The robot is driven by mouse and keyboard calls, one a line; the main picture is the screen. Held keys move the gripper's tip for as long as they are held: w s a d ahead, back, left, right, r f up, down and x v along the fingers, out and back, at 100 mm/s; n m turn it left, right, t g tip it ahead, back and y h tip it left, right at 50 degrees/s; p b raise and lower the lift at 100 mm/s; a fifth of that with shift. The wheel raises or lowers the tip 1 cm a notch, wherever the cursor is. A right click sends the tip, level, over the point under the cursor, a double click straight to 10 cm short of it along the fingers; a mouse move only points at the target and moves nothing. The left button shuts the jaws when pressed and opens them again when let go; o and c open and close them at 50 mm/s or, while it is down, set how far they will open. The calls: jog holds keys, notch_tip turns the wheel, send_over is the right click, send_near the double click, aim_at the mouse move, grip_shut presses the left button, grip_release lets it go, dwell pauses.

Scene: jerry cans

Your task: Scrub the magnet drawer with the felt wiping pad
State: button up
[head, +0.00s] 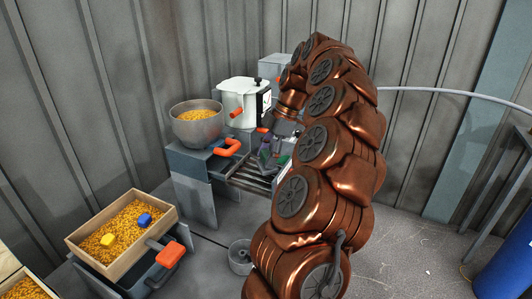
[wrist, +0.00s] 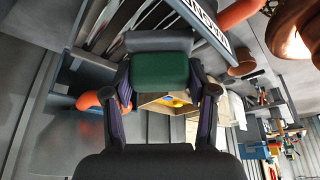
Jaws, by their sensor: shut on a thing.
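My gripper (head: 270,153) is shut on the felt wiping pad, a dark green block with a grey backing. The pad (wrist: 160,72) sits between both fingers in the wrist view; only a small green part shows in the head view. The magnet drawer (head: 247,180), with dark parallel bars, is in the bench unit, just below and left of my gripper. Its bars also show beyond the pad at the top of the wrist view (wrist: 112,22). I cannot tell whether the pad touches the bars. My arm hides the drawer's right side.
A grey bowl of yellow grains (head: 197,130) and a white canister (head: 238,100) stand behind the drawer. An orange handle (head: 228,148) is close by. A wooden box of grains (head: 78,252) with a yellow and a blue block is front left. Open floor lies right.

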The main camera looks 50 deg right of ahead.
aim_at(261, 156)
jog(key=shift+f+b, duration=0.65)
jog(key=shift+f, duration=0.6)
dwell(0.8)
jog(key=shift+w, duration=0.1)
jog(key=shift+w+a+r+p, duration=0.1)
jog(key=shift+w+a+p, duration=0.1)
jog(key=shift+w, duration=0.3)
jog(key=shift+w+a+r+p, duration=0.1)
jog(key=shift+w+p, duration=0.1)
jog(key=shift+w, duration=0.4)
jog(key=shift+w+a+f, duration=0.15)
jog(key=shift+w+a, duration=0.05)
jog(key=shift+w, duration=0.35)
jog(key=shift+w+a+f, duration=0.1)
jog(key=shift+w+a, duration=0.1)
jog(key=shift+w, duration=0.35)
jog(key=shift+r, duration=0.1)
